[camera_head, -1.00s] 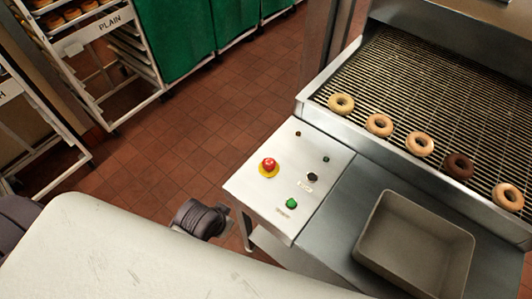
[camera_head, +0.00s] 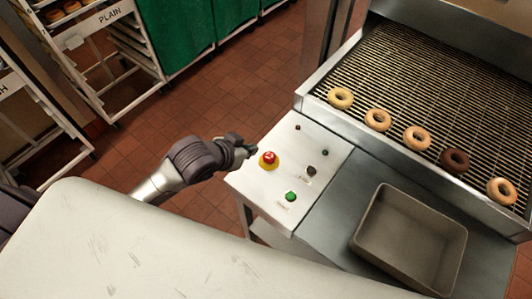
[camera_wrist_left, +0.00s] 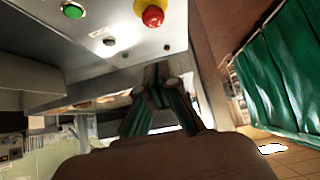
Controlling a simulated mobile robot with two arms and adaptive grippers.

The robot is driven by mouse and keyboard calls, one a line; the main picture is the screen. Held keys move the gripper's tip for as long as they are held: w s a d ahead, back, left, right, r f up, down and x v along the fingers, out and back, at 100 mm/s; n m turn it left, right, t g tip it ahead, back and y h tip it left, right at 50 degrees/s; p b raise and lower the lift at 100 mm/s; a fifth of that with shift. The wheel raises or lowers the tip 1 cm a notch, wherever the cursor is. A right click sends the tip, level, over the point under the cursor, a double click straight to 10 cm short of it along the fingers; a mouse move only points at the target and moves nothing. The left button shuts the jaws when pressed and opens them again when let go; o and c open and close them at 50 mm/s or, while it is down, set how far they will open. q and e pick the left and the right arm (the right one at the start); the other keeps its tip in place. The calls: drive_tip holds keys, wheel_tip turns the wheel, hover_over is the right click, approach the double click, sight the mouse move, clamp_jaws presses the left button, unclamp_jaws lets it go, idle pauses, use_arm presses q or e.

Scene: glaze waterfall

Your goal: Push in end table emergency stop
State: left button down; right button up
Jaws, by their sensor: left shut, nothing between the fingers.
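The emergency stop is a red mushroom button (camera_head: 268,158) on a yellow base, on the white control panel (camera_head: 262,190) of the end table. My left gripper (camera_head: 250,147) is shut and empty, just left of the button and close to it in the head view. I cannot tell whether it touches the button. In the left wrist view the red button (camera_wrist_left: 152,15) shows at the top, with the shut fingertips (camera_wrist_left: 157,70) below it in the picture and apart from it. My right gripper is not in view.
A green button (camera_head: 291,196) and small dark knobs share the panel. A grey bin (camera_head: 365,235) stands on the table to the right. Several donuts lie on the wire conveyor (camera_head: 420,90) behind. A pale surface (camera_head: 120,250) fills the lower left; racks stand behind.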

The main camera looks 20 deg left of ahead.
use_arm(q)
drive_tip(key=p, duration=0.1)
hover_over(271, 154)
drive_tip(key=s, duration=0.2)
drive_tip(key=f, duration=0.6)
drive_tip(key=shift+s+a+f, duration=0.1)
drive_tip(key=shift+a+f, duration=0.2)
drive_tip(key=shift+a, duration=0.1)
wheel_tip(271, 154, down, 3)
drive_tip(key=shift+f+p, duration=0.2)
drive_tip(key=shift+p, duration=0.15)
drive_tip(key=shift+f, duration=0.4)
drive_tip(key=shift+f, duration=0.1)
